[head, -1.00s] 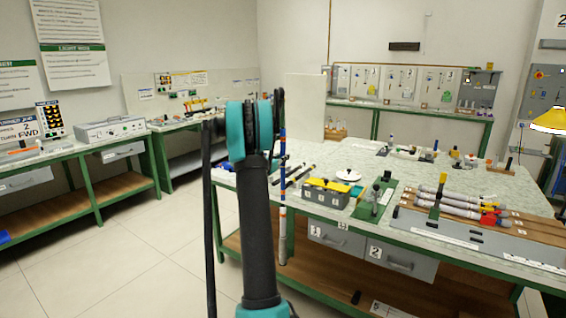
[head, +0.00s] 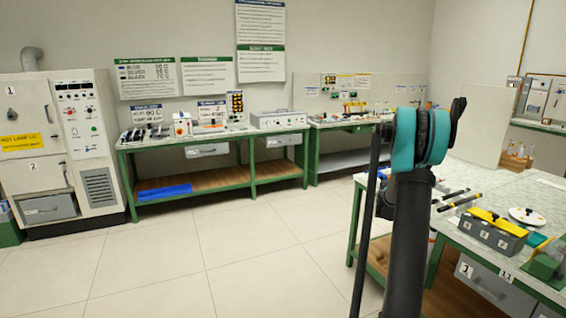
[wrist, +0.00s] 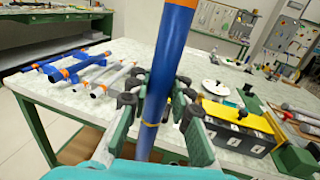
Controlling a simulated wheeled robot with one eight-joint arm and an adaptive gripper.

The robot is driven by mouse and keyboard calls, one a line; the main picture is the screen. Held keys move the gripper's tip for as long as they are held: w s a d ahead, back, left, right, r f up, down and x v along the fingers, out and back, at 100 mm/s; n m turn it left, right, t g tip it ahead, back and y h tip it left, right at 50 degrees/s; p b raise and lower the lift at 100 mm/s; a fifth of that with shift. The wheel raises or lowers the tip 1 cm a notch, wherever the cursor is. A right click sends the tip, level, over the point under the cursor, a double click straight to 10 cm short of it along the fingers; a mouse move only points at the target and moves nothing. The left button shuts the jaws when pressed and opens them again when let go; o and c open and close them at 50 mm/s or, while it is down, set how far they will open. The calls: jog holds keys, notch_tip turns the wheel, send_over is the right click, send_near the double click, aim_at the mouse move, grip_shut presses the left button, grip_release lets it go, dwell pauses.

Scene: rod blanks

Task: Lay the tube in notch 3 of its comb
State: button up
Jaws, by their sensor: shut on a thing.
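In the wrist view, my gripper (wrist: 157,112) is shut on a blue tube (wrist: 168,65) with orange bands. The tube stands nearly upright between the fingers, and its upper end runs out of the picture. In the head view my arm hides most of the gripper and tube. Several blue and grey tubes with orange bands (wrist: 72,68) lie at the left of the bench top in the wrist view, apart from my gripper. I cannot make out the comb or its numbered notches.
The near bench (head: 458,178) is at the right. On it stand a grey box with a yellow top (head: 494,232), a white disc (head: 527,216) and a green fixture (head: 546,262). A long bench (head: 215,140) and a cabinet (head: 60,140) line the back. The floor (head: 220,250) at left is clear.

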jog(key=a+f+n+t+y, duration=0.2)
jog(key=a+y, duration=0.3)
jog(key=a, duration=0.8)
jog(key=w+a+f+n+t+y, duration=0.1)
jog(key=a+f+n+t+y, duration=0.1)
jog(key=a, duration=1.2)
jog(key=a+f+n+t+y, duration=0.2)
jog(key=a+n+y, duration=0.4)
jog(key=a, duration=0.8)
jog(key=shift+w+f+n+t+y, duration=0.3)
jog(key=shift+n+t+y, duration=0.1)
jog(key=shift+t+y, duration=0.35)
